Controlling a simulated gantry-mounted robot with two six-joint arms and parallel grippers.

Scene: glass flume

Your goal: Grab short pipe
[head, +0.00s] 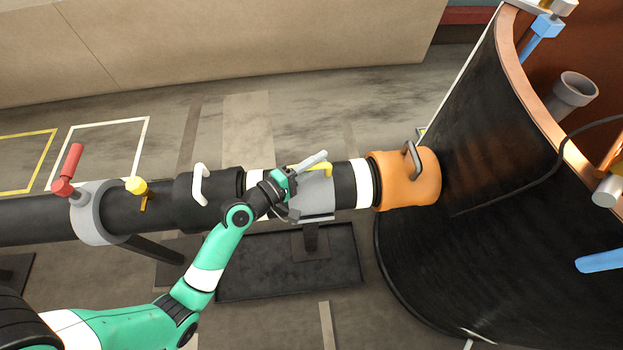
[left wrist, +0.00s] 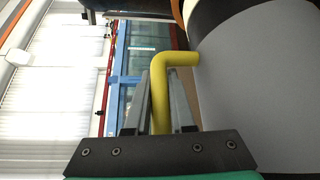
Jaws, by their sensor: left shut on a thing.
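The short pipe (head: 344,184) is black with white end bands and a grey middle collar (head: 318,198). It lies level in line between a black sleeve (head: 225,186) on its left and an orange sleeve (head: 412,182) on its right. A yellow bent handle (head: 322,168) sticks out from the collar. My left gripper (head: 293,178) is at the collar, shut on the yellow handle. In the left wrist view, the handle (left wrist: 160,85) stands between the fingers beside the grey collar (left wrist: 250,75). My right gripper is not in view.
A grey stand (head: 311,240) on a dark base plate is under the collar. A long black pipe (head: 30,218) with a grey ring and a red lever (head: 70,168) runs left. A large black curved tank (head: 490,130) stands right. Open floor lies behind the pipe.

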